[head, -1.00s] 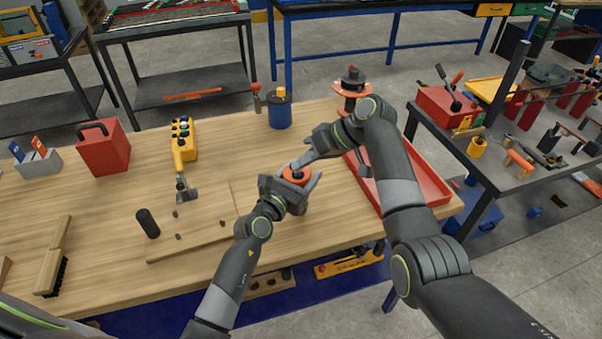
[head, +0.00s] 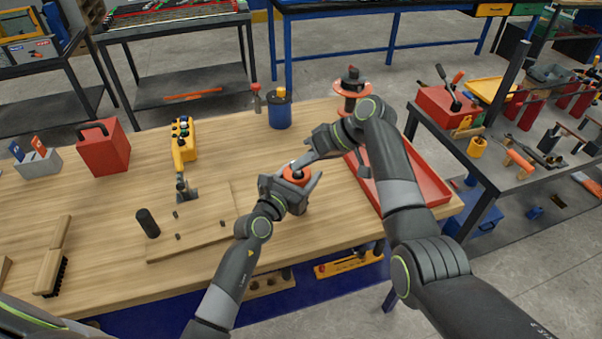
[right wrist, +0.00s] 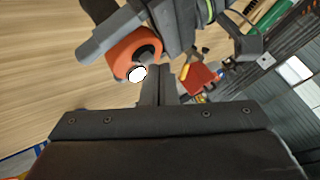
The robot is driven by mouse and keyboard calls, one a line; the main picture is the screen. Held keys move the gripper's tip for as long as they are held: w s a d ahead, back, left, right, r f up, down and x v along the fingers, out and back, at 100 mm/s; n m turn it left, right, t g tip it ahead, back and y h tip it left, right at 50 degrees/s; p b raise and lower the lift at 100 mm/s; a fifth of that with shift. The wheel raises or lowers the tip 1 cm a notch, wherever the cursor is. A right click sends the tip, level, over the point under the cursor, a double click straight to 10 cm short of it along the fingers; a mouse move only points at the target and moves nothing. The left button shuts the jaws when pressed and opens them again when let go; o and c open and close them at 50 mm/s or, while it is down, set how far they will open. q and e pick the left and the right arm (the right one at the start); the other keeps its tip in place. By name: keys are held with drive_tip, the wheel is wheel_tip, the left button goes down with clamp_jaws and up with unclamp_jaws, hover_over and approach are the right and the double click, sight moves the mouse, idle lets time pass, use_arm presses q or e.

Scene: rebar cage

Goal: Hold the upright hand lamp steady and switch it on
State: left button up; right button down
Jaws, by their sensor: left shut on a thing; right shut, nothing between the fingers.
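The hand lamp (head: 297,173) stands upright on the wooden bench, its orange-red head showing above my left gripper. My left gripper (head: 293,184) is shut around the lamp from the near side, hiding much of its body. My right gripper (head: 302,164) is shut and empty, its tips close beside the lamp's head. In the right wrist view, the orange lamp head (right wrist: 120,56) has a dark centre and a bright white round spot at its edge, near my right fingertips (right wrist: 157,75). I cannot tell whether they touch it or whether the spot is a lit part.
A red tray (head: 425,184) lies right of the lamp, partly under my right arm. A red-flanged spool (head: 351,88) and a blue pot (head: 280,110) stand behind. A yellow control box (head: 184,143), a black cylinder (head: 148,223) and a brush (head: 54,258) are to the left.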

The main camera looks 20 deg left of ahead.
drive_tip(key=shift+r, duration=0.1)
wheel_tip(320, 180, up, 6)
idle(0.7)
use_arm(q)
drive_tip(key=o, duration=1.3)
drive_tip(key=shift+c, duration=0.2)
